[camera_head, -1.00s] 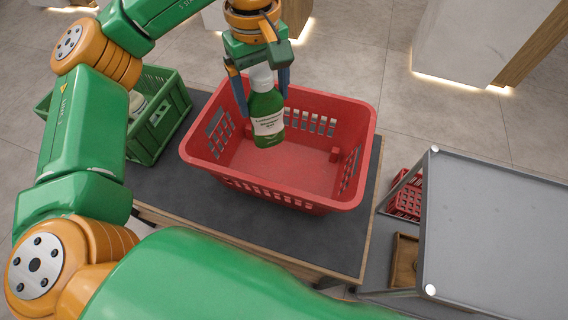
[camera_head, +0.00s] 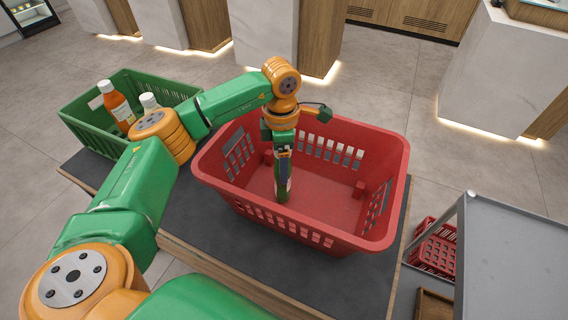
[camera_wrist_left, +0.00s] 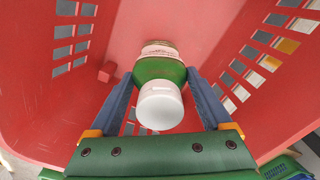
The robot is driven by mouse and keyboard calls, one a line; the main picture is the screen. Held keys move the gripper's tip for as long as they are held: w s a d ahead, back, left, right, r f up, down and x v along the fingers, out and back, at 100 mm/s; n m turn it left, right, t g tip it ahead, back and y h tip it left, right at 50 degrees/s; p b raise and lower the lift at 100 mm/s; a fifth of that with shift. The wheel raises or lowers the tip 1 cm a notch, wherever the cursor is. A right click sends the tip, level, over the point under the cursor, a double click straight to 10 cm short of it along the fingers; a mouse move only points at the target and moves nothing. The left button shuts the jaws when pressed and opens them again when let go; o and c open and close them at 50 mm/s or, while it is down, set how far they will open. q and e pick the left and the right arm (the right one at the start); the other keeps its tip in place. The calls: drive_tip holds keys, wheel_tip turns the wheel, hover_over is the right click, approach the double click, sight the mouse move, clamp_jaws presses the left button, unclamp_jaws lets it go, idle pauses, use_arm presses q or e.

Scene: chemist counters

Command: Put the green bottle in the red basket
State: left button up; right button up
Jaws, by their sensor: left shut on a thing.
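The red basket (camera_head: 225,190) stands on the dark counter top. My left gripper (camera_head: 284,165) points down inside it, with its fingers below the rim. It is shut on the green bottle (camera_head: 282,190), whose lower part shows beneath the fingers in the head view. In the left wrist view the bottle (camera_wrist_left: 160,70) has a white cap and a pale label, and sits between the two blue fingers (camera_wrist_left: 160,98). The basket's red walls (camera_wrist_left: 40,110) surround it there. I cannot tell whether the bottle touches the basket floor. My right gripper is not in view.
A green basket (camera_head: 82,128) with an orange bottle (camera_head: 117,104) and a white-capped bottle (camera_head: 149,101) stands to the left. A grey-topped table (camera_head: 515,255) is at the right, with a small red basket (camera_head: 438,250) beside it. The red basket's floor right of the bottle is clear.

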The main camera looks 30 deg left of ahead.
use_arm(q)
drive_tip(key=shift+f, duration=0.45)
drive_tip(key=o, duration=1.5)
wheel_tip(320, 180, up, 12)
drive_tip(key=shift+r, duration=0.2)
